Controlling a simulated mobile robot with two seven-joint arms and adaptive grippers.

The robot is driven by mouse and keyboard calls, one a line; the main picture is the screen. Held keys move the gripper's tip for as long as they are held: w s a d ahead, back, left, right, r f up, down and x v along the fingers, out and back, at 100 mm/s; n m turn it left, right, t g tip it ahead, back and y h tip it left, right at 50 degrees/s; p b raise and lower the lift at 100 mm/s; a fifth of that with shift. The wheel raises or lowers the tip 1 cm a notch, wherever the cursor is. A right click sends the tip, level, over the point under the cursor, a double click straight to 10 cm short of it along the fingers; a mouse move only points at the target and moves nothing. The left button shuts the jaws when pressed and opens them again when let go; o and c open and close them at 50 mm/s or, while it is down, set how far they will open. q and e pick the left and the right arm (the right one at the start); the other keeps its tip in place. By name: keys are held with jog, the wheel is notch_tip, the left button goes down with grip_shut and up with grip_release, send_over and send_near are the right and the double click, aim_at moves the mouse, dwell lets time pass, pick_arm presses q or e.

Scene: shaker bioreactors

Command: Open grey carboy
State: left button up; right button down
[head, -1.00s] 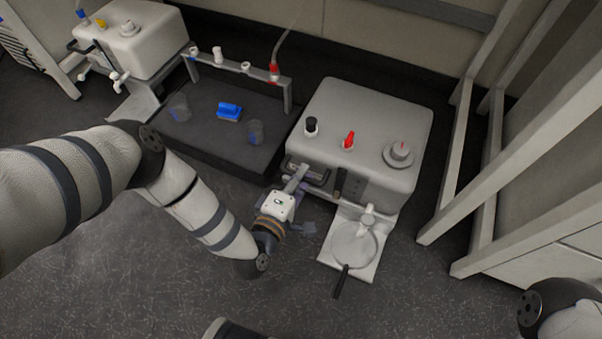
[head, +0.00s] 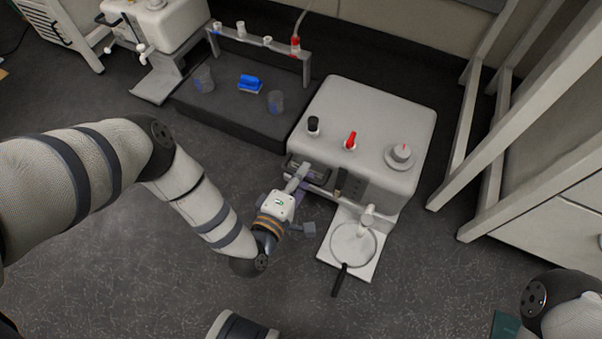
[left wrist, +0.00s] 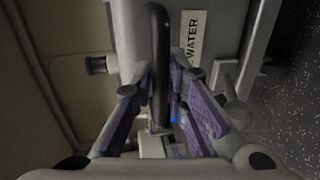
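The big carboy (head: 375,120) stands right of centre in the head view. Its top carries a black cap (head: 313,125), a red-handled fitting (head: 351,141) and a round grey cap (head: 401,154), which is seated. My left gripper (head: 297,184) is low at the carboy's front left, by its dark side handle (head: 312,173). In the left wrist view a dark upright bar (left wrist: 158,65) stands between the purple finger pads, which look apart; contact is unclear. My right gripper is out of view.
A spigot (head: 367,216) sits above a round-pan platform (head: 352,245) with a dark handle. A low dark platform with beakers and a tube rack (head: 262,42) is to the left. Another carboy (head: 165,22) is behind. A pale frame (head: 470,140) stands at right.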

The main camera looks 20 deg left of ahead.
pick_arm(q)
jog(key=shift+o, duration=0.8)
jog(key=v, duration=0.7)
jog(key=shift+s, duration=0.25)
jog(key=shift+r, duration=0.1)
